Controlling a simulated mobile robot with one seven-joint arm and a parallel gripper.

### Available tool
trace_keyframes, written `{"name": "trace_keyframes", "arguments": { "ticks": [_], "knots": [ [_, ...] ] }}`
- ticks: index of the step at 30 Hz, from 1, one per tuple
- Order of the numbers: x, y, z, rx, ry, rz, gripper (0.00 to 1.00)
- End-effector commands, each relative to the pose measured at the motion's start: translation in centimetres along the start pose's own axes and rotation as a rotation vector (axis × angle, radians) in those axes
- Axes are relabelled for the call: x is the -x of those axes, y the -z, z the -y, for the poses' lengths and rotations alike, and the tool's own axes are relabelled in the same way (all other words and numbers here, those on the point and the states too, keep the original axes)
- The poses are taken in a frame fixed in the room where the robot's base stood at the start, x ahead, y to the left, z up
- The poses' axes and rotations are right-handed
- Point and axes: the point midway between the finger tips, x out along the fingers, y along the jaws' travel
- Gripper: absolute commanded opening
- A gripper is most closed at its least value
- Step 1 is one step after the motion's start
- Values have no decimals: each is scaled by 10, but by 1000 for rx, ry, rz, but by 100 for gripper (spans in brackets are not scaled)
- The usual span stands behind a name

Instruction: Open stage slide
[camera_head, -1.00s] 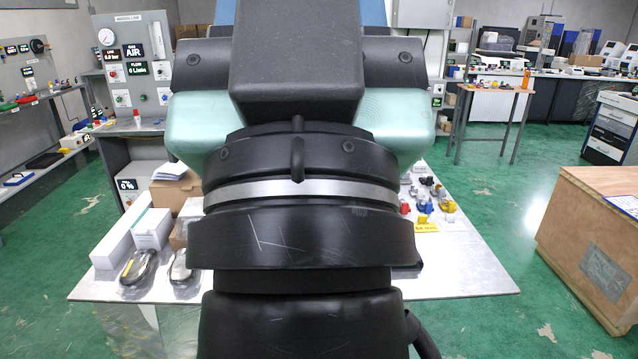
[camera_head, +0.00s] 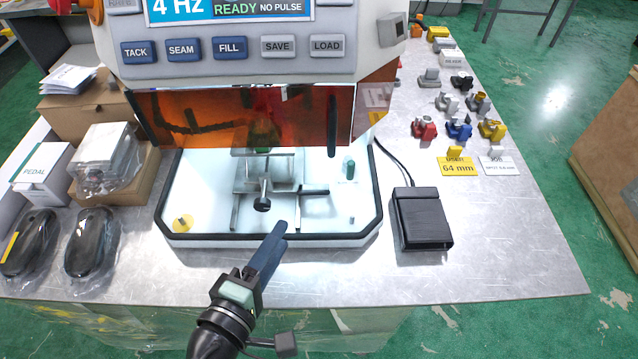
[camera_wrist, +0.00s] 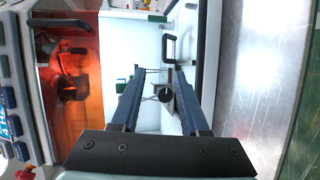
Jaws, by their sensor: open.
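The stage slide (camera_head: 275,190) sits on the bright floor of the machine's work chamber, with metal rails and a black round knob (camera_head: 262,204) at its front. The knob also shows in the wrist view (camera_wrist: 165,95), between the two blue fingers. My gripper (camera_head: 279,228) reaches in from the lower front, its fingertips at the chamber's black front rim, just right of and nearer than the knob. In the wrist view my gripper (camera_wrist: 160,73) is open with a gap between the fingers, and nothing is gripped. I cannot tell how far the knob lies beyond the fingertips.
An orange shield (camera_head: 240,117) hangs over the chamber's rear, with a black handle (camera_head: 332,125) at its right. A black pedal (camera_head: 422,218) lies right of the chamber. Boxes and bagged black items (camera_head: 92,240) stand left. Coloured fixtures (camera_head: 458,130) stand at right. The table's front right is clear.

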Motion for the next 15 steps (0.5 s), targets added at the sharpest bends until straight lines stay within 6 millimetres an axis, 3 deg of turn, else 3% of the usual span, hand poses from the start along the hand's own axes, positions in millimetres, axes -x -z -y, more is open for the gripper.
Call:
{"name": "trace_keyframes", "arguments": {
  "ticks": [1, 5, 15],
  "knots": [
    [2, -2, 9, 39, 0, 6, 45],
    [-4, -4, 12, 66, -5, 13, 45],
    [-71, -6, 10, 59, -5, 16, 45]
  ]
}}
